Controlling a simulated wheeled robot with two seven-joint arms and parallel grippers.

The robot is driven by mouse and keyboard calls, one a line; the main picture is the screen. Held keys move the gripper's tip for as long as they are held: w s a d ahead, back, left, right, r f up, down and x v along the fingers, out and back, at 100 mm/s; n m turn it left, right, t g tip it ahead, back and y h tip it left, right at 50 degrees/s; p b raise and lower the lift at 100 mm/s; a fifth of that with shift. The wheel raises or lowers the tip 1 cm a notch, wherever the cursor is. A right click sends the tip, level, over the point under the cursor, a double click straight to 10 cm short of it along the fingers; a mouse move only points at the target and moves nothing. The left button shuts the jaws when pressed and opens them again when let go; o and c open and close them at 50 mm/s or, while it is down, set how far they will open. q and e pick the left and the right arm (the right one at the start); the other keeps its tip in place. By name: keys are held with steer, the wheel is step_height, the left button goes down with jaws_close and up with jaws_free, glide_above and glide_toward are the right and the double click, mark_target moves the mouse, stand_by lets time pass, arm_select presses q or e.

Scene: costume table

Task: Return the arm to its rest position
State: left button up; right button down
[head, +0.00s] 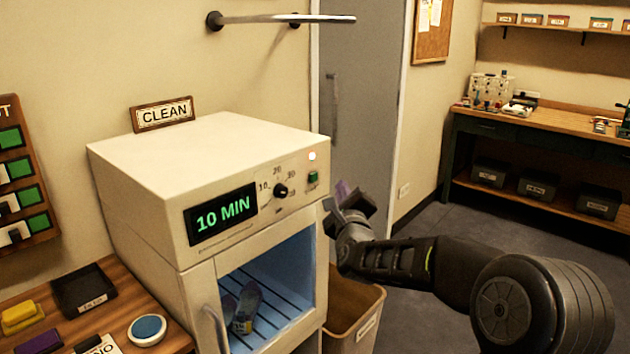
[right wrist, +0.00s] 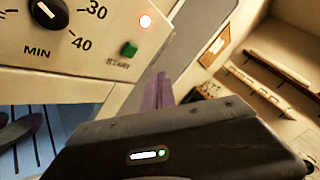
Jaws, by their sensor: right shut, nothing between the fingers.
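My right gripper (head: 341,192) is beside the right front edge of the white cabinet (head: 220,140), near its control panel. It is shut, with nothing held. Its purple fingertips (right wrist: 158,90) show together in the right wrist view, just below and right of the green start button (right wrist: 129,49). My right arm reaches in from the lower right of the head view, its forearm roughly level. My left gripper is not in view.
The cabinet display reads 10 MIN and its lamp (head: 312,156) is lit. Grey shoe-like items (head: 246,308) lie on its slatted rack. A tan bin (head: 352,308) stands close under my right arm. A wooden table (head: 130,290) is at left; open floor lies right.

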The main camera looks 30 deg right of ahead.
stand_by(0.6)
steer(key=s+a+f+n+g+y, duration=0.25)
steer(key=a+f+n, duration=0.55)
steer(key=f, duration=0.4)
steer(key=s+a+f+n+g+y, duration=0.15)
steer(key=a+f+n+y, duration=0.25)
steer(key=a+f+n, duration=0.5)
steer(key=s+a+f+n+g+y, duration=0.25)
steer(key=a+f+n, duration=0.35)
steer(key=f, duration=0.8)
steer(key=s+a+f+n+g+y, duration=0.1)
steer(key=s+a+f+n+g, duration=0.1)
steer(key=s+a+f, duration=0.4)
steer(key=s+a+f+n+g+y, duration=0.2)
steer(key=s+a+f+g, duration=0.2)
steer(key=s, duration=0.8)
steer(key=s+a+f+n+g+y, duration=0.1)
steer(key=s+a+f+n+g, duration=0.2)
steer(key=s+a+f, duration=0.5)
steer(key=shift+s+a+f, duration=0.2)
steer(key=shift+s+f, duration=0.35)
steer(key=shift+s, duration=0.4)
